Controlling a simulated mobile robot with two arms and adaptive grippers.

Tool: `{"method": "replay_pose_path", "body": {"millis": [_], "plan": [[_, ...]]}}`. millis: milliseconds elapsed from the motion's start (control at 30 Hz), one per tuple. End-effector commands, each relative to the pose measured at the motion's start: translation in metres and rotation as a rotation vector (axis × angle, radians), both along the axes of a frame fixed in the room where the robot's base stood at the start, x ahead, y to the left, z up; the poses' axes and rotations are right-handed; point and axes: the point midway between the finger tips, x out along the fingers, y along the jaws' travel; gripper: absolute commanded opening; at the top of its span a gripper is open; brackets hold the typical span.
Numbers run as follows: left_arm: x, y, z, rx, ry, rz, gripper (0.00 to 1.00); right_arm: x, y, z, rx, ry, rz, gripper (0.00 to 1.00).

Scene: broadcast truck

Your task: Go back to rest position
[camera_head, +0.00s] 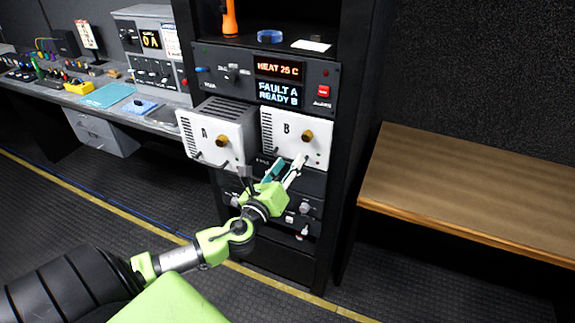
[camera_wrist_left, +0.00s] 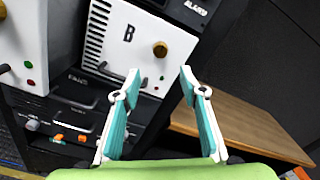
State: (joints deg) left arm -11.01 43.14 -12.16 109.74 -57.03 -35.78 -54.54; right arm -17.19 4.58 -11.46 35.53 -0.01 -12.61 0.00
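My left gripper (camera_head: 285,171) is at the front of the equipment rack, just below and in front of the white module B (camera_head: 313,150). In the left wrist view my left gripper (camera_wrist_left: 158,85) has its two teal and white fingers apart, with nothing between them. Module B (camera_wrist_left: 118,47) with its brass knob shows just beyond the fingertips. I cannot tell whether a finger touches it. Module A (camera_head: 203,127) sits left of B and sticks out from the rack, turned a little. My right gripper is in neither view.
The black rack (camera_head: 352,130) holds a panel (camera_head: 222,73) reading "HEAT 25 C", "FAULT A" and "READY B". A wooden bench (camera_head: 470,185) stands to the right. A grey console desk (camera_head: 110,100) with controls is at the left. The dark floor in front is clear.

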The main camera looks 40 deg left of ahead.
Motion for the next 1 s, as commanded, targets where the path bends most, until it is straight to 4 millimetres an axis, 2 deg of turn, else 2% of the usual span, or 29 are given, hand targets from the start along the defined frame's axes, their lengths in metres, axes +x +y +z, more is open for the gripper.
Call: {"method": "replay_pose_path", "body": {"millis": [333, 400, 467, 567, 667, 700, 767, 800, 867, 900, 1000], "plan": [[0.000, 0.000, 0.000, -0.001, 0.001, 0.000, 0.39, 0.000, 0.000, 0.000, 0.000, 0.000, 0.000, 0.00], [0.000, 0.002, -0.007, -0.014, 0.008, 0.004, 0.39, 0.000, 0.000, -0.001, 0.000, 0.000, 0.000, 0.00], [-0.001, 0.005, -0.022, -0.046, 0.028, 0.015, 0.39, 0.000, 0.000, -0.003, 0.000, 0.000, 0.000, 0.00], [-0.006, 0.016, -0.070, -0.150, 0.088, 0.051, 0.39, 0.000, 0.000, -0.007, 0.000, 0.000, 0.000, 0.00], [-0.019, 0.028, -0.140, -0.310, 0.170, 0.112, 0.39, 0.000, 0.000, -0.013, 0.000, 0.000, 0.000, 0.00], [-0.027, 0.031, -0.170, -0.384, 0.204, 0.143, 0.39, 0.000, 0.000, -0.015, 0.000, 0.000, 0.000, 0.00], [-0.042, 0.035, -0.215, -0.493, 0.251, 0.192, 0.39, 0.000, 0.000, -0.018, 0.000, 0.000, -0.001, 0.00], [-0.053, 0.035, -0.243, -0.566, 0.280, 0.227, 0.39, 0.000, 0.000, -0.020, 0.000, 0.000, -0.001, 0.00], [-0.072, 0.035, -0.286, -0.674, 0.322, 0.284, 0.39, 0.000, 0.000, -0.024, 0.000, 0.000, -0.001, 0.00], [-0.086, 0.034, -0.314, -0.746, 0.347, 0.325, 0.39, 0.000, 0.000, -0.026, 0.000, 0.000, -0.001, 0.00], [-0.125, 0.025, -0.380, -0.924, 0.402, 0.436, 0.39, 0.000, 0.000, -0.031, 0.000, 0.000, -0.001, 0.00]]}}
